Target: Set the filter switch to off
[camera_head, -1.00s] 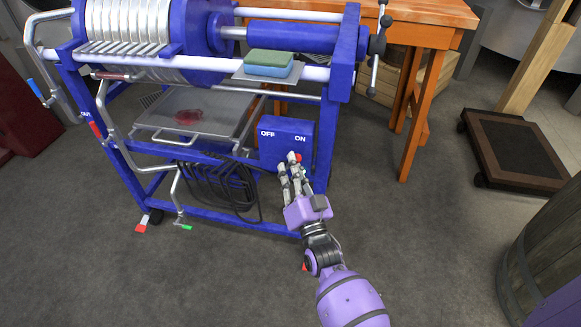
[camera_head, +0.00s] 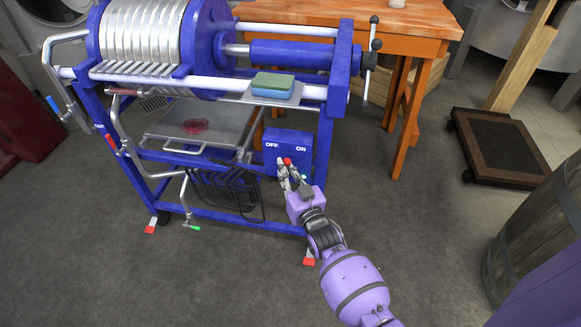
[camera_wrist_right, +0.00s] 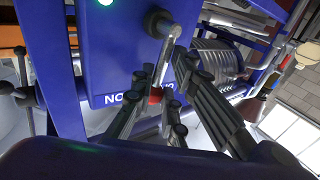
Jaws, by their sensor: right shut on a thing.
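The filter switch box (camera_head: 288,139) is blue, with OFF at left and ON at right. It hangs low on the blue filter frame. Its lever has a red knob (camera_head: 287,161), which shows roughly midway between the two labels. My right gripper (camera_head: 286,169) is at the front of the box, its fingers closed around the knob end. In the right wrist view the grey lever (camera_wrist_right: 170,50) runs from a dark pivot to the red knob (camera_wrist_right: 155,96) between my fingers (camera_wrist_right: 158,102). Fingers partly cover the lettering there. My left gripper is not in view.
The plate filter (camera_head: 150,40) stands above, with a green and blue sponge (camera_head: 273,85) on its ledge. A metal tray (camera_head: 180,135) and a dark coiled hose (camera_head: 225,188) are left of the box. An orange wooden table (camera_head: 415,20) is behind.

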